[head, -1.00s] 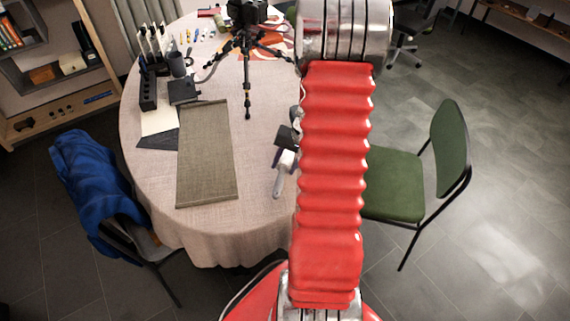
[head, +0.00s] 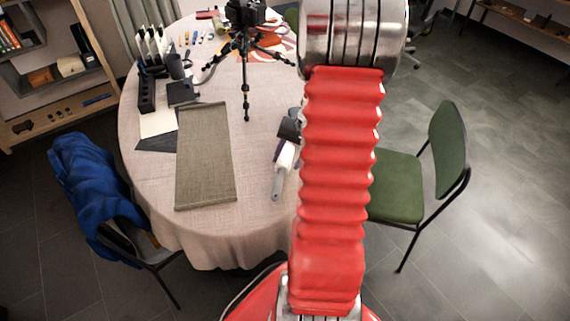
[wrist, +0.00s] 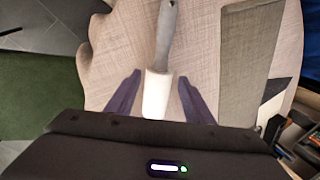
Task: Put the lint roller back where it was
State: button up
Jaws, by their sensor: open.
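The lint roller (head: 284,158) lies on the cloth-covered round table, near its right side, partly hidden by my red arm in the head view. It has a white roll and a grey handle that points toward the near edge of the table. In the wrist view the lint roller (wrist: 166,40) runs up the middle of the picture. My gripper (wrist: 160,76) is open, with its two dark fingers on either side of the white roll and a gap on each side. How high the fingers are above the table I cannot tell.
An olive runner (head: 206,160) lies left of the roller on the table (head: 262,205). A black tripod (head: 245,75) stands behind. A dark rack (head: 147,92) and small items are at the back left. A green chair (head: 395,185) stands at right, a chair with a blue jacket (head: 92,185) at left.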

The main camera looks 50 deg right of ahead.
jog(key=v, duration=0.7)
jog(key=shift+r, duration=0.25)
jog(key=shift+s, duration=0.1)
jog(key=a+r+n+h, duration=0.1)
jog(key=a+r+n, duration=0.3)
jog(key=a, duration=0.5)
jog(key=a+r+n+t, duration=0.1)
jog(key=a+r, duration=0.5)
jog(key=a, duration=0.2)
jog(key=a+r+n+h, duration=0.1)
jog(key=a+r+n, duration=0.2)
jog(key=a+r, duration=0.45)
jog(key=s+a+n+t, duration=0.1)
jog(key=s+a+n, duration=0.2)
jog(key=s+a, duration=0.3)
jog(key=a+r, duration=0.1)
jog(key=a, duration=0.2)
jog(key=shift+a+n+t, duration=0.15)
jog(key=shift+n+t, duration=0.15)
jog(key=shift+c, duration=0.5)
